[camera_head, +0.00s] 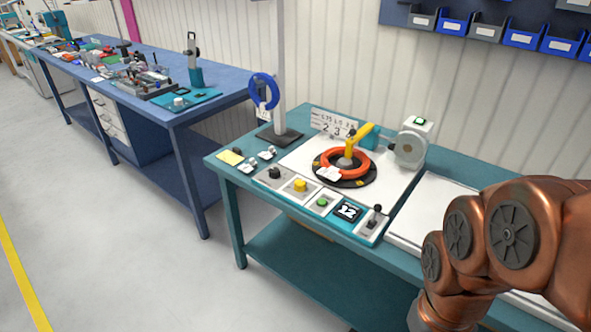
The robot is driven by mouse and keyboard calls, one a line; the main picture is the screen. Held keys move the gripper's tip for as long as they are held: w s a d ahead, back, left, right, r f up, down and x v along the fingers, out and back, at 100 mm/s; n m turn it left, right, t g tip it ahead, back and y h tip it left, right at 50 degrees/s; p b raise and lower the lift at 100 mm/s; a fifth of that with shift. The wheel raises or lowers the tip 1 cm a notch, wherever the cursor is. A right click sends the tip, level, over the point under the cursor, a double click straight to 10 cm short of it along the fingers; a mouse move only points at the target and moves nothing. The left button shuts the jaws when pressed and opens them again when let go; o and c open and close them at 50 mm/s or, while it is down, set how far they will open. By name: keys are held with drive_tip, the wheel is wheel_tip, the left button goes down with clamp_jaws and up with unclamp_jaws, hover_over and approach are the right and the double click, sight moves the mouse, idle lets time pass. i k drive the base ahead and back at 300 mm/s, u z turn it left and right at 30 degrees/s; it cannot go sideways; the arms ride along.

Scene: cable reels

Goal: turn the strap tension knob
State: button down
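A row of controls runs along the front edge of the teal bench (232,176). From left to right it has a black knob (275,172), a yellow knob (300,185), a green button (322,202), a small dark display (348,211) and a black lever (375,217). No label is legible, so I cannot tell which knob sets the strap tension. Behind them an orange coil (330,157) lies on a black turntable (348,182) under a yellow arm (358,139). My gripper is not in view; only copper links of my arm show at the lower right.
A post with a blue coil (264,91) stands at the back left. A blue bench (160,60) with tools is farther left. The floor (110,230) in front is clear.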

sight(275, 172)
drive_tip(key=z, duration=0.5)
drive_tip(key=k, duration=1.05)
drive_tip(key=u, duration=0.6)
drive_tip(key=i, duration=1.45)
drive_tip(key=z, duration=0.3)
